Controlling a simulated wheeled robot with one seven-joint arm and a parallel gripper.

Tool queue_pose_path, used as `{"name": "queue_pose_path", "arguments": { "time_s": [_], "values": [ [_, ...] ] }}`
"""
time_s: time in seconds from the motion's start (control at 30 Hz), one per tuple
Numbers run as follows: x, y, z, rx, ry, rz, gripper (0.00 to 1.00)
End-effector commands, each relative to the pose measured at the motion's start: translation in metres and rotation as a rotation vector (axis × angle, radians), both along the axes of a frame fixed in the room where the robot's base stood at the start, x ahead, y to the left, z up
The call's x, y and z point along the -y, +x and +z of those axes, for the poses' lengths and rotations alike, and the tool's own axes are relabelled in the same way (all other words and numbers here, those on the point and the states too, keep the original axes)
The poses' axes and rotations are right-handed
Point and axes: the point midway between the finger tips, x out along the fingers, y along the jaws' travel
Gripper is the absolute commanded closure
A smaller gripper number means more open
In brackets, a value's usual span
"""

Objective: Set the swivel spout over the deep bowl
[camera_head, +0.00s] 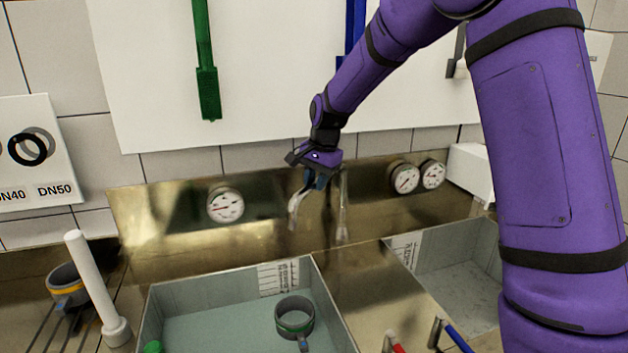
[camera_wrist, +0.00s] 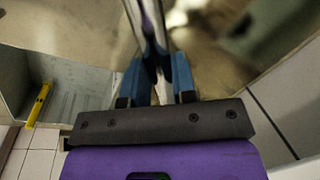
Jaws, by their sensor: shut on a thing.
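The swivel spout (camera_head: 295,208) is a shiny metal tube with a down-bent end, in front of the brass-coloured back panel. My gripper (camera_head: 317,180) is shut on it with blue fingers. In the wrist view the bright tube (camera_wrist: 146,30) runs up from between my fingers (camera_wrist: 158,78). In the head view the spout's free end points down, left of my gripper, towards the left basin's back edge. Two bowls show: the left basin (camera_head: 335,300) and the right basin (camera_head: 470,285). I cannot tell for sure which is deeper. Part of the right basin is hidden by my arm.
Red (camera_head: 396,345) and blue (camera_head: 458,338) levers are at the front. Gauges (camera_head: 225,205) line the back panel.

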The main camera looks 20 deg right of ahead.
Motion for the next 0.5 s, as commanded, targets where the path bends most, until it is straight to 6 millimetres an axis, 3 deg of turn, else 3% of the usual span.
{"name": "queue_pose_path", "arguments": {
  "time_s": [0.27,0.5],
  "values": [
    [0.022,-0.019,0.001,0.001,0.001,0.15,1.0],
    [0.055,-0.04,0.001,0.0,0.001,0.366,1.0]
  ]
}}
